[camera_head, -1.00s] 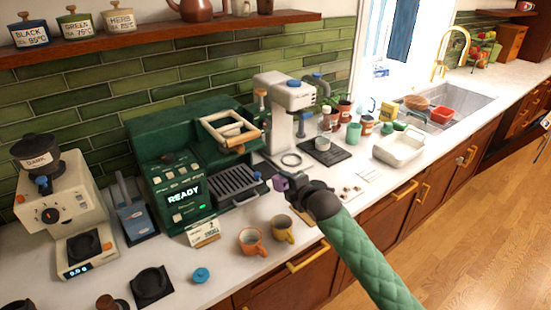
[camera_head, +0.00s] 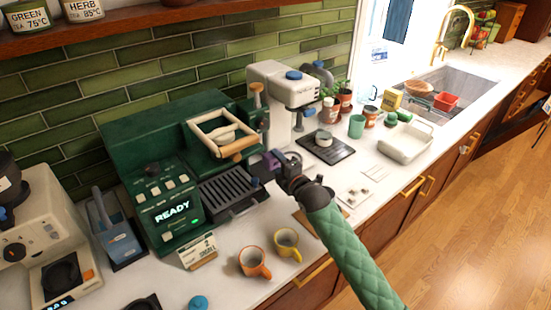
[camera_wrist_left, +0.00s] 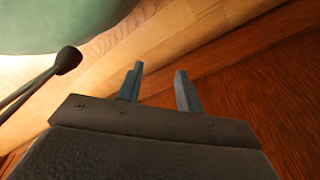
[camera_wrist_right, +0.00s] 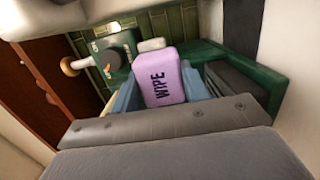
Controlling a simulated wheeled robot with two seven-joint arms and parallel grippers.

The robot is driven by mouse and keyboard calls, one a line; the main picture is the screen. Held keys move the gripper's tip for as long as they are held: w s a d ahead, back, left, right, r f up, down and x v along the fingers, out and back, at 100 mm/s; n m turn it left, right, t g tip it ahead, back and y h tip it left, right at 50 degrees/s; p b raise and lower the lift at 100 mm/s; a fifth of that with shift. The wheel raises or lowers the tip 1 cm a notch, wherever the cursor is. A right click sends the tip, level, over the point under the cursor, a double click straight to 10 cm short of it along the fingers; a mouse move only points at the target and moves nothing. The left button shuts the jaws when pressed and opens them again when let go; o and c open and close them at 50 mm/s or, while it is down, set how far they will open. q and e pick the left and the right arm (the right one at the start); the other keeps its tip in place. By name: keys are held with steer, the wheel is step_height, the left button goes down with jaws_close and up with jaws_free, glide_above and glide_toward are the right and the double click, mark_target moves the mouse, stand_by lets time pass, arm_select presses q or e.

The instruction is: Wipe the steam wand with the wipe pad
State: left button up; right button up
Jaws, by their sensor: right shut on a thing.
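My right gripper (camera_head: 278,162) is shut on the purple wipe pad (camera_head: 270,160), at the right front side of the green coffee machine (camera_head: 150,140). In the right wrist view the pad (camera_wrist_right: 160,76), marked WIPE, sits between the blue fingers, with green machine surfaces behind it. I cannot clearly pick out the steam wand, so whether the pad touches it cannot be told.
A white grinder-like machine (camera_head: 283,85) is behind my right gripper. A white tray (camera_head: 405,142) and the sink (camera_head: 455,90) are to the right.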

steer(key=shift+x, duration=0.75)
arm_select(q)
steer(key=w+r, duration=0.1)
steer(key=w+d+b, duration=0.1)
steer(key=shift+w+r, duration=0.35)
steer(key=shift+r, duration=0.05)
arm_select(e)
steer(key=x, duration=0.4)
steer(key=shift+s+a+r, duration=0.1)
steer(key=shift+a, duration=0.25)
arm_select(q)
steer(key=shift+s, duration=0.15)
steer(key=shift+s+d, duration=0.1)
steer(key=shift+d, duration=0.05)
steer(key=shift+f+b, duration=0.15)
steer(key=shift+b, duration=0.25)
arm_select(e)
steer(key=shift+x, duration=0.75)
